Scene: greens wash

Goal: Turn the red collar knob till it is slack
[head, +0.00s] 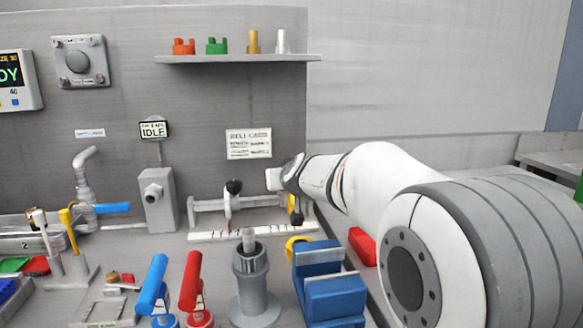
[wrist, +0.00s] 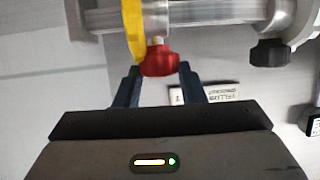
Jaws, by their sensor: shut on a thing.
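The red collar knob (wrist: 160,61) is at the top centre of the wrist view, below a metal collar (wrist: 155,22) on a horizontal bar (wrist: 105,18). A yellow strip (wrist: 134,28) stands just left of the collar. My gripper (wrist: 160,72) has its two dark fingers on either side of the red knob, shut on it. The knob's far side is hidden. In the head view my arm reaches to the rail at the back, and the fingers and red knob cannot be made out there.
A black knob (wrist: 270,52) hangs from a fitting at the right of the wrist view. In the head view, a black-topped lever (head: 233,188) stands on the rail above a white scale (head: 255,231). A blue block (head: 330,285) and a grey post (head: 250,280) stand in front.

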